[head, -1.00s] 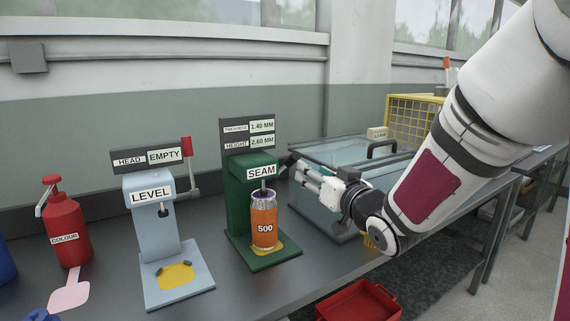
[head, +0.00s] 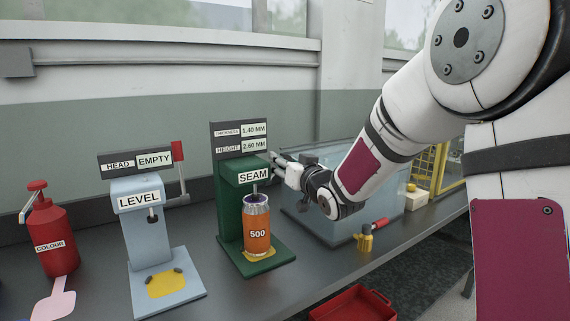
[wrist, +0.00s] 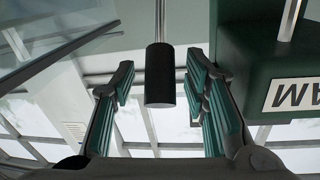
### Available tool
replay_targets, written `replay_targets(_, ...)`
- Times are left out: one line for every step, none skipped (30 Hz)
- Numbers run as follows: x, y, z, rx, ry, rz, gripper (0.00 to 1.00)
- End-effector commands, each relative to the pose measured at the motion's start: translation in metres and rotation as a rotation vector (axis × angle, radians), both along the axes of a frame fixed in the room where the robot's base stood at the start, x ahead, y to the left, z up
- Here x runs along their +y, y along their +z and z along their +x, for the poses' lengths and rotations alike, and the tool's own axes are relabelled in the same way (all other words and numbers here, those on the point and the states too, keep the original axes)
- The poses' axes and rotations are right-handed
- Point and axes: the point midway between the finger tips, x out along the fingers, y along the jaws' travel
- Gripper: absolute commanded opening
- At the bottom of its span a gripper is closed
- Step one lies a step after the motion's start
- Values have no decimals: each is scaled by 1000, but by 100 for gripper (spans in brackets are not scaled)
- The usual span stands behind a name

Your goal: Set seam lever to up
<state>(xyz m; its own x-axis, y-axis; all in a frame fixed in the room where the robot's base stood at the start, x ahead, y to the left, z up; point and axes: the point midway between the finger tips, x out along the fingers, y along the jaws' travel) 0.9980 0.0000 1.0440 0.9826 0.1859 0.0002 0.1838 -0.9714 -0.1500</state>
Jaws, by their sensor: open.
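The green seam machine (head: 229,192) stands on the bench, with its SEAM label facing forward. It also shows at the right of the wrist view (wrist: 262,65). The seam lever, a thin metal rod with a black cylindrical grip (wrist: 160,82), is in the middle of the wrist view, beside the machine. My gripper (head: 276,166) is at the machine's right side. Its fingers are open, one on each side of the black grip, with visible gaps. In the head view my gripper mostly hides the lever, so I cannot tell its setting. An orange can (head: 257,228) marked 500 stands upright in the machine.
The pale blue LEVEL machine (head: 148,225) with a red-handled lever and a red COLOUR bottle (head: 55,238) stand to the left. A glass tank (head: 330,225) is behind my gripper. A red bin (head: 353,304) is below the front edge.

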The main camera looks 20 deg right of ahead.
Motion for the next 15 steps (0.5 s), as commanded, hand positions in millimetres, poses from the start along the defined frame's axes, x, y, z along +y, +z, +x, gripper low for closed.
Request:
replay_targets(0, 0, 0, 0, 0, 0, 41)
replay_targets(0, 0, 0, 0, 0, 0, 39)
replay_targets(0, 0, 0, 0, 0, 0, 30)
replay_targets(0, 0, 0, 0, 0, 0, 23)
replay_targets(0, 0, 0, 0, 0, 0, 16)
replay_targets(0, 0, 0, 0, 0, 0, 7)
replay_targets(0, 0, 0, 0, 0, 0, 1)
replay_targets(0, 0, 0, 0, 0, 0, 0)
replay_targets(0, 0, 0, 0, 0, 0, 0)
replay_targets(0, 0, 0, 0, 0, 0, 0)
replay_targets(0, 0, 0, 0, 0, 0, 0)
replay_targets(0, 0, 0, 0, 0, 0, 0)
replay_targets(0, 0, 0, 1, 0, 0, 0)
replay_targets(0, 1, 0, 3, 0, -2, 0)
replay_targets(0, 2, 0, 8, 0, -2, 0)
